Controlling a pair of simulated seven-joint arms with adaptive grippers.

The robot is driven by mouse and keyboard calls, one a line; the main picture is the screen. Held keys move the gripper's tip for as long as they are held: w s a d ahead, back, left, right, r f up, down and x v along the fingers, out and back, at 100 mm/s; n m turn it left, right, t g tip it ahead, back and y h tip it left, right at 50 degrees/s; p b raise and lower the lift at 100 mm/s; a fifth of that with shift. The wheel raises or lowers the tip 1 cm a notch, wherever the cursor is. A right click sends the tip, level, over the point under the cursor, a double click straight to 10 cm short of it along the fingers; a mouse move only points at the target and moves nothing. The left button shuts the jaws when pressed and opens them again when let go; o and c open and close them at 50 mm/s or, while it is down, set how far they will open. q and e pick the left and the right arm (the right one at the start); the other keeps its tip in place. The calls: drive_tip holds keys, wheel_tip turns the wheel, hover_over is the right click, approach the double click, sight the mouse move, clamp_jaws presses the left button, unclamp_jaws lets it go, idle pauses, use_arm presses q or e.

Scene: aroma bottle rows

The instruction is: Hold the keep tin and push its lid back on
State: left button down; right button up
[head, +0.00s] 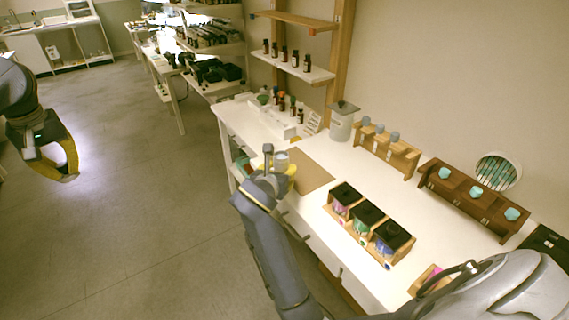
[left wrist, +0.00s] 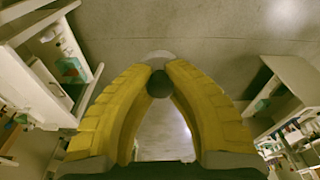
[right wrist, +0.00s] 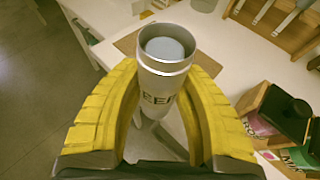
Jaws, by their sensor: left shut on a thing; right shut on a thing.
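The keep tin (right wrist: 165,62) is a silver cylinder with dark lettering, partly hidden by the fingers. Its top is open, and a blue-grey round surface shows inside. My right gripper (right wrist: 164,85) is shut around the tin. In the head view the tin (head: 281,160) is by the table's left edge in my right gripper (head: 285,172). My left gripper (head: 70,177) is far to the left over the floor. In the left wrist view its fingertips (left wrist: 160,82) are shut on a dark round knob with a pale grey disc behind it, which looks like the lid (left wrist: 158,57).
The white table (head: 315,212) holds a wooden tray of black-topped jars (head: 367,213), a grey lidded canister (head: 342,122) and wooden racks (head: 388,150). Small bottles (head: 290,105) stand at its far end. Open floor (head: 140,200) lies between my grippers.

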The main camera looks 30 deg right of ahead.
drive_tip(key=shift+s+a, duration=0.35)
drive_tip(key=o, duration=0.5)
clamp_jaws()
use_arm(q)
drive_tip(key=shift+s+f, duration=0.1)
